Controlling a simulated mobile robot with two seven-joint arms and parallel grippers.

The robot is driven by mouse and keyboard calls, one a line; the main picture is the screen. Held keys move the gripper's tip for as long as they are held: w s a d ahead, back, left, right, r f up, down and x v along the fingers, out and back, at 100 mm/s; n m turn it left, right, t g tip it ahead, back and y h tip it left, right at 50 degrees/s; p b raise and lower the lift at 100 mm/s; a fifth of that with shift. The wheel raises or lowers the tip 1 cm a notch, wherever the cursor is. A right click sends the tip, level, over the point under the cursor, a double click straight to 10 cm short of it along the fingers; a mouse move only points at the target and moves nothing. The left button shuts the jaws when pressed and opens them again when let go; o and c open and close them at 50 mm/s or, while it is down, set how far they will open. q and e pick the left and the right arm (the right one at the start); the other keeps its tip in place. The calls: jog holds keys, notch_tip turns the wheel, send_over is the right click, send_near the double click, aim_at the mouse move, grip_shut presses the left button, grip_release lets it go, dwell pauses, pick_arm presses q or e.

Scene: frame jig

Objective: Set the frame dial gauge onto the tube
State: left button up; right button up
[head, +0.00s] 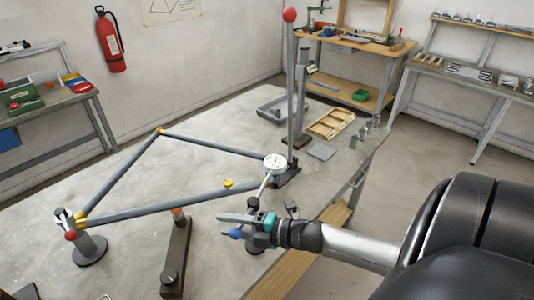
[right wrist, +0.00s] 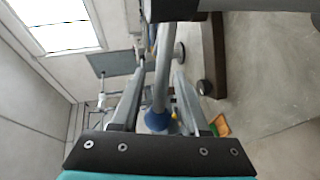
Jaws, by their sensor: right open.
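The dial gauge (head: 274,161), with a round white face, shows at the right end of the frame in the head view. A thin light arm runs down from it to a black knob (head: 253,203) beside my right gripper. The grey-blue lower tube (head: 150,208) carries a small yellow piece (head: 228,183). I cannot tell whether the gauge touches a tube. My right gripper (head: 228,225) is open near the table's edge. A blue ball (head: 236,233) shows at its fingers; in the right wrist view the ball (right wrist: 158,121) appears between them, on a grey rod. My left gripper is out of view.
A tall post with a red ball (head: 289,15) stands behind the gauge. A round-footed support (head: 90,249) holds the frame's left corner. A brown bar fixture (head: 176,258) lies in front. A wooden tray (head: 331,123) and small grey cylinders (head: 365,130) sit behind right.

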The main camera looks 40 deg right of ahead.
jog(key=v, duration=1.5)
jog(key=shift+r, duration=0.15)
